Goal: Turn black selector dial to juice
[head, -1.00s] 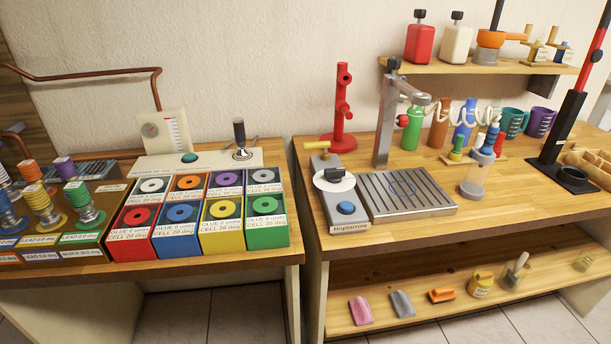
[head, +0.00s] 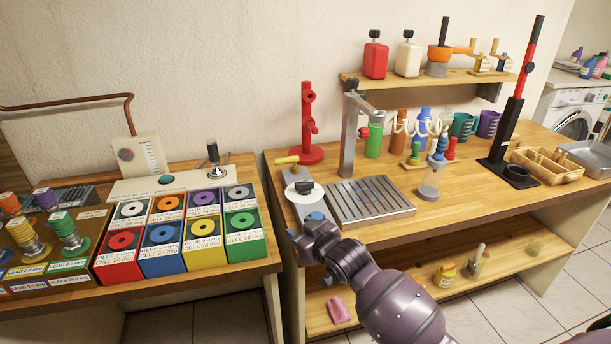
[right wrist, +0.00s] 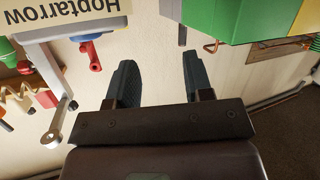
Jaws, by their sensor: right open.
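The black selector dial (head: 305,187) sits on a white disc on top of the grey dispenser base (head: 300,206), left of a slatted drip tray. Any marks on the disc are too small to read. My right gripper (head: 302,236) is in front of the base, below the dial in the head view and apart from it. In the right wrist view my right gripper (right wrist: 158,72) is open with nothing between its dark fingers. That view shows the Hoptarrow label (right wrist: 80,18) upside down at upper left; the dial is not visible there. My left gripper is not in view.
A yellow-handled lever (head: 287,160) stands just behind the dial. The slatted tray (head: 370,200) and metal tap column (head: 350,135) are to its right, a red stand (head: 307,125) behind. Coloured glue boxes (head: 180,235) fill the left bench, across a narrow gap.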

